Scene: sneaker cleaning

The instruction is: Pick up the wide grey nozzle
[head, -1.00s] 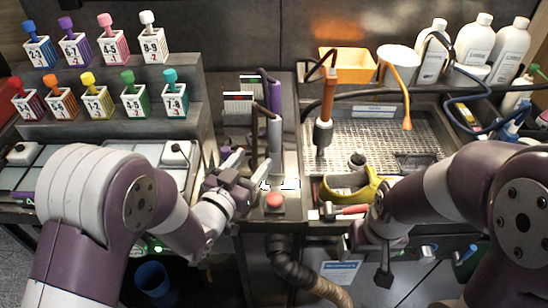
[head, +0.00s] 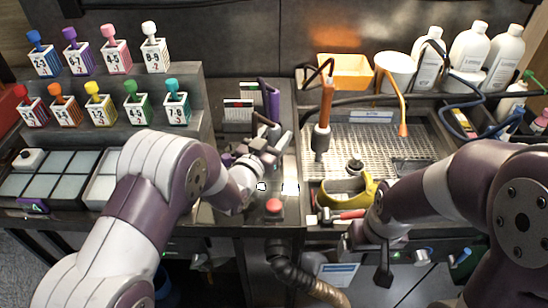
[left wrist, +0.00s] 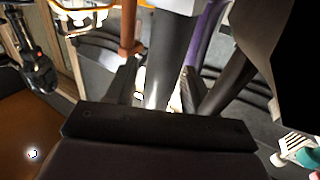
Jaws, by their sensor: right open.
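The wide grey nozzle (left wrist: 168,62) is a smooth grey cylinder in the left wrist view. It stands between the two fingers of my left gripper (left wrist: 156,90), with small gaps visible beside it. In the head view my left gripper (head: 277,143) is at the nozzle's place in the narrow middle station and hides most of it. The left fingers look open around the nozzle, not closed on it. My right gripper (head: 366,262) hangs low at the front edge of the right-hand station, open and away from the nozzle.
A purple tool (head: 272,101) stands close behind the nozzle. An orange-handled tool (head: 326,100) hangs to the right over the perforated tray (head: 395,135). A red button (head: 273,206) is in front.

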